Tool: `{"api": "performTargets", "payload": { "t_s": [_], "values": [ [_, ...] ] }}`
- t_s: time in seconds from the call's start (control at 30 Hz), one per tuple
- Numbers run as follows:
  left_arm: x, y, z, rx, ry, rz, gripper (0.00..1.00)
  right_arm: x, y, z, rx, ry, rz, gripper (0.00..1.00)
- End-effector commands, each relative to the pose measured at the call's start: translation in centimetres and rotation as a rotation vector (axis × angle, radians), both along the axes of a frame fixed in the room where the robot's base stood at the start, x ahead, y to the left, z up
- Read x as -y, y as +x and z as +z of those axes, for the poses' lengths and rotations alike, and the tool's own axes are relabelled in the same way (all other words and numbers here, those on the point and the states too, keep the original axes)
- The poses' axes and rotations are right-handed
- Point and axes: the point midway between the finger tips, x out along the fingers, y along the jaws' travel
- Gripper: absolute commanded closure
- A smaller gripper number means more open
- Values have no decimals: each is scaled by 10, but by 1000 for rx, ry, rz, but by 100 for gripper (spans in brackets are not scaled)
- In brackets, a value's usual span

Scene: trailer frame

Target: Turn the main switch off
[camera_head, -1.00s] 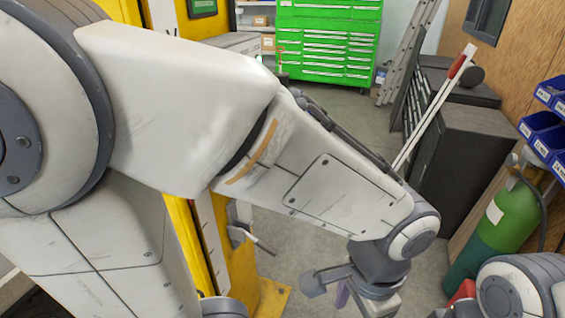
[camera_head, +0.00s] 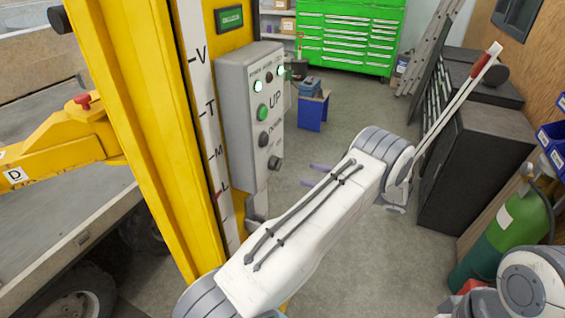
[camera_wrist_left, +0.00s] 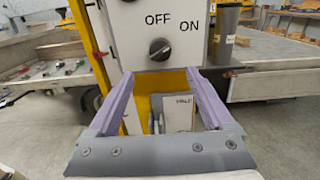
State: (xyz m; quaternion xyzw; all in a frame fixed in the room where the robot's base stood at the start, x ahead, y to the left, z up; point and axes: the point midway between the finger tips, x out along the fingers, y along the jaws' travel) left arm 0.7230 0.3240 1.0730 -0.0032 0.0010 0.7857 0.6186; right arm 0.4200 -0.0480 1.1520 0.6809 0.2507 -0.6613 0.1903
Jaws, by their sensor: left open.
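The main switch is a black rotary knob (camera_head: 275,163) low on the front of a grey control box (camera_head: 243,120) fixed to a yellow post. In the left wrist view the knob (camera_wrist_left: 160,48) sits below the printed words OFF and ON. Its pointer seems to lean toward ON, but it is small. My left gripper (camera_head: 312,175) has its purple fingers spread and empty, to the right of the box and pointing toward it. In the wrist view the knob appears just beyond and between the fingertips (camera_wrist_left: 160,73), apart from both. My right gripper is out of view.
Lit buttons and an UP button (camera_head: 262,112) sit above the knob. The yellow post (camera_head: 140,140) stands left of the box. A dark cabinet (camera_head: 470,160) and green gas cylinder (camera_head: 505,235) stand at right.

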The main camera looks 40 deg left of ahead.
Motion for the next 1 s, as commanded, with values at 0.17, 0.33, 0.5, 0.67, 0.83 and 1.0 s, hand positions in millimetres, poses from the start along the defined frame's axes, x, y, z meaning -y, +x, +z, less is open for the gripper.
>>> {"api": "performTargets", "payload": {
  "t_s": [0.17, 0.33, 0.5, 0.67, 0.83, 1.0],
  "values": [
    [-21, -4, 3, -8, 8, 2, 15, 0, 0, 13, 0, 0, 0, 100],
    [-52, -12, 4, -8, 7, 4, 15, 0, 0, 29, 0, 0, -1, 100],
    [-80, -19, 3, -8, 6, 2, 15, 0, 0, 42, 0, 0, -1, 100],
    [-96, -22, 1, -6, 6, 0, 15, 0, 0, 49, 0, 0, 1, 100],
    [-102, -24, -1, -5, 6, -1, 15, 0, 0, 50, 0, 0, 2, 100],
    [-102, -24, -1, -4, 5, -1, 15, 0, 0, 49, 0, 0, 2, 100]
  ]
}}
